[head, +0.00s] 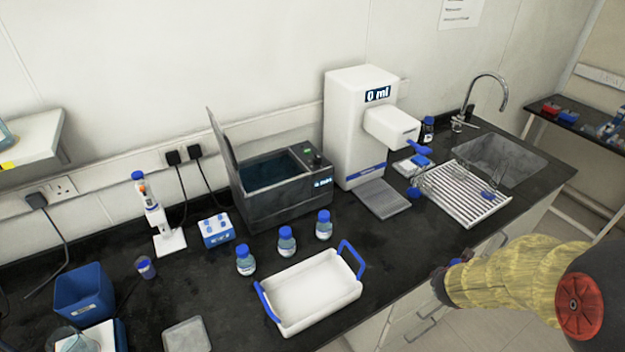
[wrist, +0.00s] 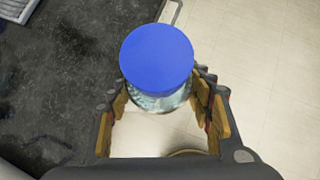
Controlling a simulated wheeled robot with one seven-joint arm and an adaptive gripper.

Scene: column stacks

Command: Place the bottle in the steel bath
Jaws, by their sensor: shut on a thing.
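My gripper (wrist: 160,100) is shut on a bottle with a round blue cap (wrist: 157,58) and clear sides, seen from above in the wrist view. In the head view my gripper (head: 446,281) is at the lower right, over the bench's front edge, and only a bit of blue cap (head: 455,262) shows there. The steel bath (head: 272,212) is a dark grey box at the back of the bench, left of centre. Its lid (head: 226,150) is raised at its left side, and dark bluish liquid shows inside. My gripper is well to its right and front.
Three blue-capped bottles (head: 286,242) stand in front of the bath, behind a white tray with blue handles (head: 322,317). A white dispenser (head: 352,130) stands right of the bath. A drying rack (head: 463,194) and sink (head: 502,158) are further right.

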